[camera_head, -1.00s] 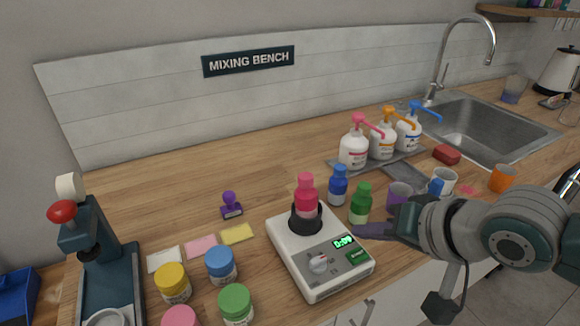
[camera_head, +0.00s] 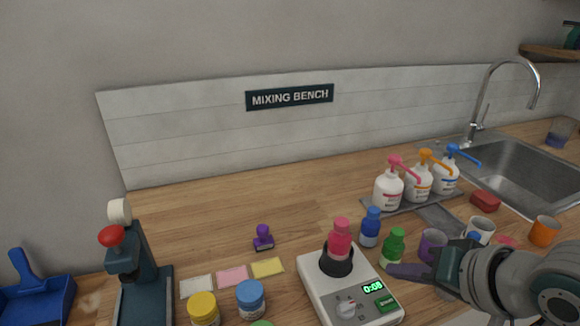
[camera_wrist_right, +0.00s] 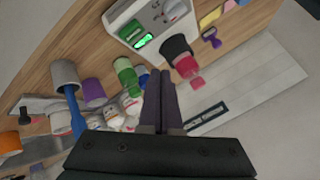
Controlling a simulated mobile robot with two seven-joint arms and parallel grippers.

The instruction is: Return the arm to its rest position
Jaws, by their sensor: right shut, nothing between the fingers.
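My right gripper (camera_head: 402,271) comes in from the right in the head view, close in front of the green bottle (camera_head: 393,247). Its fingers are together and empty, and they also show closed in the right wrist view (camera_wrist_right: 160,92). The mixer (camera_head: 350,298) is to the left of the fingertips. A pink bottle (camera_head: 340,240) sits in its black cup, and its display glows green. My left gripper is not in view.
A blue bottle (camera_head: 371,228), a purple cup (camera_head: 432,245), a white mug (camera_head: 480,231) and an orange cup (camera_head: 543,231) stand near the arm. Pump bottles (camera_head: 388,190) stand behind, by the sink (camera_head: 510,165). Jars (camera_head: 204,308) and a press (camera_head: 140,270) are at left.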

